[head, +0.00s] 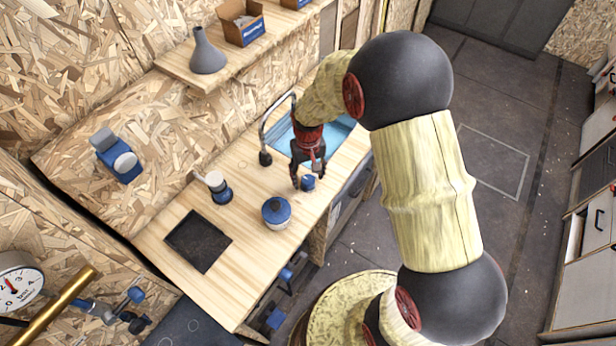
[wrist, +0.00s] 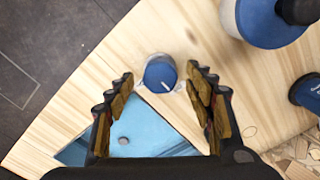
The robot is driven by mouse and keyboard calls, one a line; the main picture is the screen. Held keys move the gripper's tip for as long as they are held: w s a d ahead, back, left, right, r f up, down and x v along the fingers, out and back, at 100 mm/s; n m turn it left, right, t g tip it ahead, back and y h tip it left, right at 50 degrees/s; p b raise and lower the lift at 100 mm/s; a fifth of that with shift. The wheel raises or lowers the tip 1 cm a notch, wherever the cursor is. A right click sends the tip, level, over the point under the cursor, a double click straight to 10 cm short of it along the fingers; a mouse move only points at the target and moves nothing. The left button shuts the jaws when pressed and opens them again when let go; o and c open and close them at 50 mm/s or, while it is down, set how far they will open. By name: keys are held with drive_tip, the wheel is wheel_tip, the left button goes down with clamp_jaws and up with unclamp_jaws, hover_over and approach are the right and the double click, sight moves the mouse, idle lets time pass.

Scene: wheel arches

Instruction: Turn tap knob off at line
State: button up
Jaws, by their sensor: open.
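The tap knob (wrist: 160,73) is a small round blue knob with a short white line on its top; pale marks show on the worktop at both sides of it. It also shows in the head view (head: 308,183) on the counter near the sink. My gripper (wrist: 160,76) is open, with one finger left and one right of the knob and a visible gap on each side. In the head view my gripper (head: 307,178) points down over the knob. I cannot tell its exact height above the knob.
A blue-lidded pot (head: 276,212) stands close by, and a white and blue vessel (head: 217,187) is further left. The sink (head: 338,131) and a curved faucet (head: 265,130) are behind my gripper. A dark plate (head: 198,241) lies on the wooden worktop (head: 245,262).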

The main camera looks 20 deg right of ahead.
sight(308, 181)
wheel_tip(308, 181, up, 11)
idle(0.4)
idle(0.4)
drive_tip(key=s+r+t+b, duration=0.2)
drive_tip(key=s+r, duration=0.5)
drive_tip(key=s, duration=0.4)
drive_tip(key=s+r+t+b, duration=0.3)
drive_tip(key=s+r, duration=0.3)
drive_tip(key=s, duration=0.4)
drive_tip(key=shift+s+r+t+b, duration=0.3)
drive_tip(key=shift+s+r+b, duration=0.1)
drive_tip(key=shift+b, duration=0.25)
drive_tip(key=shift+r, duration=0.1)
